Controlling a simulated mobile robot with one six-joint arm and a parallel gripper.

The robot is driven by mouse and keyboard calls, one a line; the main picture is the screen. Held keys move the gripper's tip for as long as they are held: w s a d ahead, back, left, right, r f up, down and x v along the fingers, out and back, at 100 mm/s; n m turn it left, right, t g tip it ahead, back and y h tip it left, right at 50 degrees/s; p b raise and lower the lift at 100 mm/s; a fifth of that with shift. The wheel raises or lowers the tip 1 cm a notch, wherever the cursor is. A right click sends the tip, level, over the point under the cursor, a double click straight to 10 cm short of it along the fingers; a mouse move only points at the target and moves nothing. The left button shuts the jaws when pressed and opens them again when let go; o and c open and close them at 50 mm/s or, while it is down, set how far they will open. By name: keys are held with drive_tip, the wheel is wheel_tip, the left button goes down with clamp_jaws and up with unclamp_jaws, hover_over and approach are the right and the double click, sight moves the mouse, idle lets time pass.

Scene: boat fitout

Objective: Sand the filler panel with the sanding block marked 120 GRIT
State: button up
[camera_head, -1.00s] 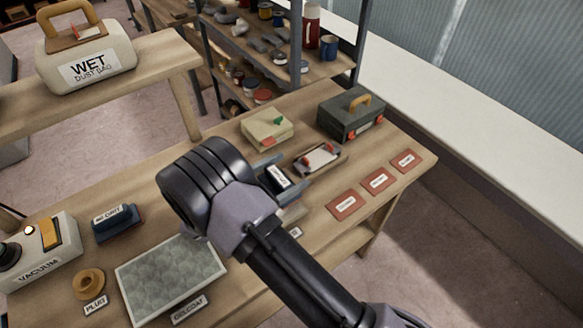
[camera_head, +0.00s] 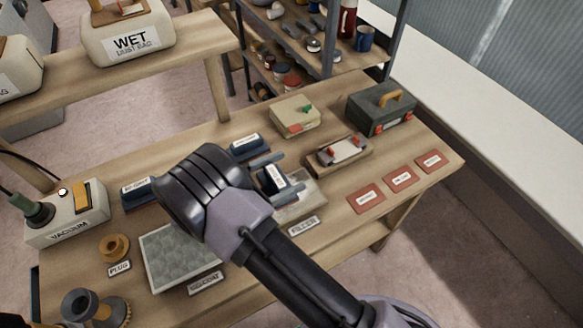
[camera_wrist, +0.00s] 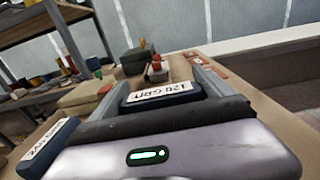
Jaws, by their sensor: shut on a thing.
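My gripper (camera_head: 275,173) is shut on a dark blue sanding block (camera_head: 272,180). In the wrist view the held block (camera_wrist: 165,97) carries a white label reading 120 GRIT, between my gripper's fingers (camera_wrist: 165,85). The filler panel (camera_head: 312,190) is a pale plate on the bench, with a FILLER label (camera_head: 303,226) in front of it. The block appears over or beside the panel's left part in the head view; I cannot tell whether they touch. My gripper and arm hide part of the panel.
The gelcoat panel (camera_head: 172,262) lies to the left. Two other blue blocks (camera_head: 245,147) (camera_head: 137,192) stand on the bench. The vacuum (camera_head: 68,215), a plug (camera_head: 114,247), a clamp-like tray (camera_head: 340,152), a toolbox (camera_head: 380,108) and red cards (camera_head: 400,178) are around.

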sight(270, 179)
drive_tip(key=v, duration=0.2)
drive_tip(key=shift+s+a+r, duration=0.1)
drive_tip(key=shift+a, duration=0.15)
drive_tip(key=shift+p+v, duration=0.3)
drive_tip(key=shift+v, duration=1.55)
drive_tip(key=shift+d, duration=0.1)
drive_tip(key=shift+p+x, duration=0.7)
drive_tip(key=shift+x, duration=0.7)
drive_tip(key=shift+p+x, duration=0.3)
drive_tip(key=shift+x, duration=1.5)
drive_tip(key=shift+p+x, duration=0.6)
drive_tip(key=shift+x, duration=2.25)
drive_tip(key=shift+f+x, duration=0.2)
drive_tip(key=shift+x, duration=1.7)
wheel_tip(270, 179, up, 6)
drive_tip(key=p, duration=0.4)
